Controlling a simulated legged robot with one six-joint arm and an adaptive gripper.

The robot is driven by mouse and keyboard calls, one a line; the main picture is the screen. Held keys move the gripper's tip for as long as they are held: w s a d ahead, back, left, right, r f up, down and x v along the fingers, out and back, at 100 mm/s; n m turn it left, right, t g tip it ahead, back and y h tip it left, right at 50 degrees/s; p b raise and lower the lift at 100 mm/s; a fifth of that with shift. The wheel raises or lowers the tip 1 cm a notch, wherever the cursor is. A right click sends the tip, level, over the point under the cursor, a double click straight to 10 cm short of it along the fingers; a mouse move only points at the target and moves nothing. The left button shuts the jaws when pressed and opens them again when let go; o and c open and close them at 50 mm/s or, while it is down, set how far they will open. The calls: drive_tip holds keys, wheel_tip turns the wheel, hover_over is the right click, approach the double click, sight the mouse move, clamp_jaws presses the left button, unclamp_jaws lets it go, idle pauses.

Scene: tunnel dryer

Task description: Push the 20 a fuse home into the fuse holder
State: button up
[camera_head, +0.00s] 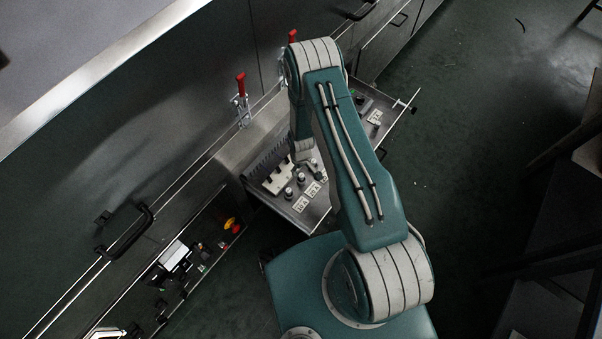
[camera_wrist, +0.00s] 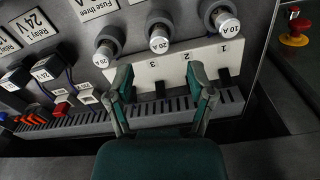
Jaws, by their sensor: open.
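In the wrist view, silver-capped fuses with dark round collars stand in a row. The left fuse (camera_wrist: 103,53) and the middle fuse (camera_wrist: 159,41) read 20; the right fuse (camera_wrist: 227,23) reads 10 A. A plate reading "Fuse three" (camera_wrist: 95,8) lies behind the left one. I cannot tell how deep each fuse sits in its holder. My gripper (camera_wrist: 161,84) is open and empty, its fingers apart in front of the middle fuse and over the white block (camera_wrist: 148,71) numbered 1 to 3. In the head view my arm partly hides the fuses (camera_head: 289,192).
Black levers (camera_wrist: 160,89) project from the white block, near my fingers. Relays (camera_wrist: 47,75) with wires stand at left; a red emergency knob (camera_wrist: 293,36) is at right. The parts sit in a pulled-out drawer (camera_head: 312,220). Red-handled clamps (camera_head: 241,84) rise beside it. Open floor lies right.

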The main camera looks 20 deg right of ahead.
sight(301, 175)
drive_tip(key=shift+r, duration=2.7)
